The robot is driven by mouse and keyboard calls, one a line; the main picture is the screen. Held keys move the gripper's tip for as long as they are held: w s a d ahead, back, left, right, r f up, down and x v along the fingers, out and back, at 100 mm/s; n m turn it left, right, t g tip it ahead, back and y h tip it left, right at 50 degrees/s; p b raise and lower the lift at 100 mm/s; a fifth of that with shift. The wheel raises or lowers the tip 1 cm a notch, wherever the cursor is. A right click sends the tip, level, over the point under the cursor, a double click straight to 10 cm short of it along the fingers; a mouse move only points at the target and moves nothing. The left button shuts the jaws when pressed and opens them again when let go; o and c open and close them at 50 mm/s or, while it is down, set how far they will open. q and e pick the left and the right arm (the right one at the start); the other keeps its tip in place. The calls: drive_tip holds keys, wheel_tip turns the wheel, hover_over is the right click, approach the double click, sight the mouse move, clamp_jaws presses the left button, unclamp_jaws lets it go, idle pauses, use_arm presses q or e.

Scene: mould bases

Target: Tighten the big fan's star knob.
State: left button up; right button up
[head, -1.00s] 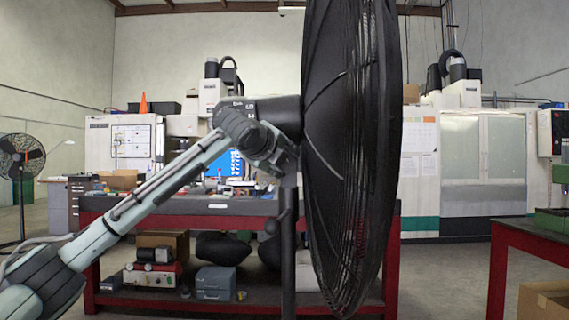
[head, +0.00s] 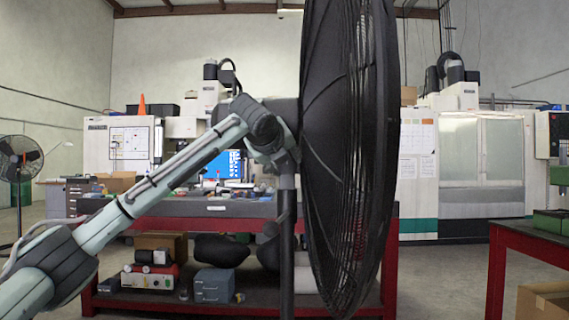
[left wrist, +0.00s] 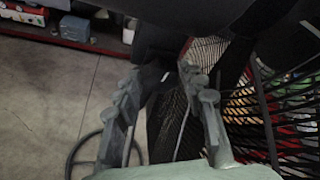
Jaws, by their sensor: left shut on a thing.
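The big black fan (head: 345,150) stands edge-on in the middle of the head view, its dark motor housing (head: 284,108) on its left side and its pole (head: 287,250) below. My left gripper (head: 284,157) is just below the housing, at the top of the pole. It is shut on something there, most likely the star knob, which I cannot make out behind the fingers. In the left wrist view the two grey fingers (left wrist: 165,80) reach up to the dark underside of the fan, with the guard on the right. My right gripper is not in view.
A red-framed workbench (head: 215,208) with tools and boxes stands behind the fan. Another red bench (head: 530,235) is at the right. A smaller fan (head: 17,160) stands far left. The fan's round base ring (left wrist: 85,150) shows on the floor.

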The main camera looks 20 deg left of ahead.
use_arm(q)
drive_tip(key=shift+f, duration=0.15)
drive_tip(key=o, duration=1.2)
drive_tip(key=shift+c, duration=0.2)
drive_tip(key=v, duration=0.8)
